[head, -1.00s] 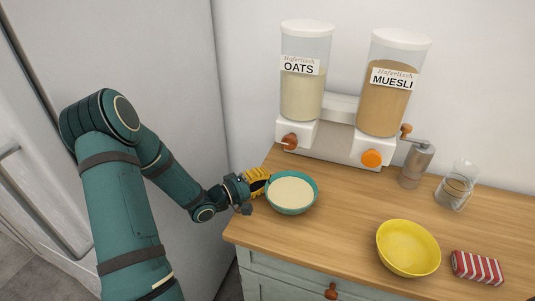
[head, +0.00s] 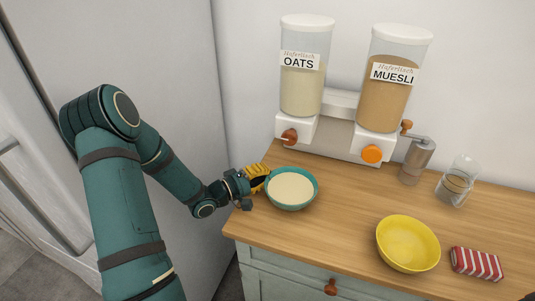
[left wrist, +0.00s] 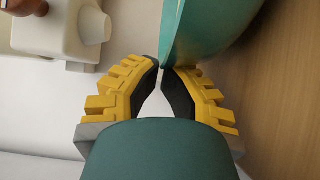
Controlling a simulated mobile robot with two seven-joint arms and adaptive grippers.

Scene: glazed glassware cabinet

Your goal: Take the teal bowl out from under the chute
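The teal bowl (head: 292,203) stands upright on the counter, filled with pale oats (head: 291,188). It is in front of the oats dispenser (head: 303,85), clear of the space straight below its chute (head: 290,137). My left gripper (head: 260,177), with yellow fingers, is at the bowl's left edge. In the left wrist view, the fingertips (left wrist: 161,67) nearly meet at the edge of the teal bowl (left wrist: 210,25) and appear to pinch it; the exact contact is small and partly hidden. My right gripper is not in view.
A muesli dispenser (head: 388,95) stands beside the oats. A grinder (head: 414,163) and a glass jar (head: 457,185) are to its right. A yellow bowl (head: 408,243) and a red striped cloth (head: 477,264) lie at front right. The counter between the bowls is clear.

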